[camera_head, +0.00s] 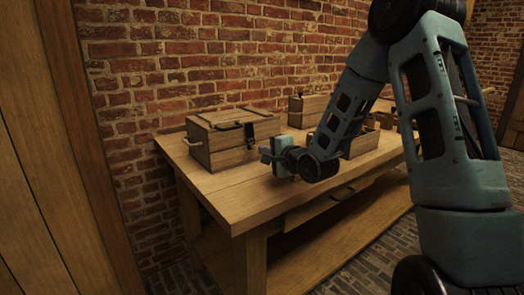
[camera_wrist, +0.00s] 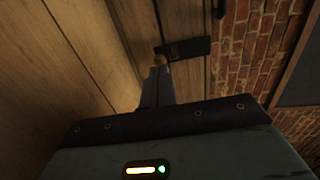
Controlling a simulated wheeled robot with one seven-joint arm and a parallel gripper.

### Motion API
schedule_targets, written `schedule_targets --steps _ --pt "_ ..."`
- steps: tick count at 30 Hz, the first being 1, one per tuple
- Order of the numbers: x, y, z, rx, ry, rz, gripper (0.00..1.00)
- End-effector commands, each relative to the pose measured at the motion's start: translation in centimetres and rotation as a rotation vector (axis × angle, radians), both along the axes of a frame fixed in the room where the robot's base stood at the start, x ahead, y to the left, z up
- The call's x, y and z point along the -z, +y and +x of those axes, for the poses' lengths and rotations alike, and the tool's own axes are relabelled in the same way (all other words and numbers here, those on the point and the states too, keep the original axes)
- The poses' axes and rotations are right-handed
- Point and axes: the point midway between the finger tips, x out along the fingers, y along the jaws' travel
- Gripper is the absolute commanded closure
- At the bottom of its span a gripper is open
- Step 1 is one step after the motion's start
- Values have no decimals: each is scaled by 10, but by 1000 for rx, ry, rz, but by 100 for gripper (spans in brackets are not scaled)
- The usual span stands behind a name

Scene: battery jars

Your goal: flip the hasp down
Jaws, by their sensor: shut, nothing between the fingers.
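A wooden chest (camera_head: 222,152) with a lid stands at the left end of the workbench. Its dark hasp (camera_head: 249,136) shows at the front, near the lid edge. In the wrist view the hasp (camera_wrist: 190,47) is a dark plate against the planks. My gripper (camera_head: 266,154) is just right of the chest's front in the head view. In the wrist view my gripper (camera_wrist: 160,62) is shut and empty, its tip close to the hasp's left end. I cannot tell whether they touch. The hasp's hinge and exact angle are too dark and small to make out.
The workbench (camera_head: 225,195) has bare wood before the chest. Another wooden box (camera_head: 308,106) stands behind my arm, and an open wooden tray (camera_head: 362,143) is to the right. A brick wall (camera_head: 165,75) closes off the back. A drawer handle (camera_head: 342,194) sticks out below the top.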

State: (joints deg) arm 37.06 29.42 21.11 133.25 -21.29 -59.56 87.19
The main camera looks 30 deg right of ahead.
Motion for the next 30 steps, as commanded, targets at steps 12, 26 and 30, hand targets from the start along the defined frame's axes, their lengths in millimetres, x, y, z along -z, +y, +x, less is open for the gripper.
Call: schedule_targets --steps 12,26,30 --pt "3 0 19 1 0 0 100" --pt "14 1 32 0 2 2 100" --pt "15 1 33 1 1 0 100"
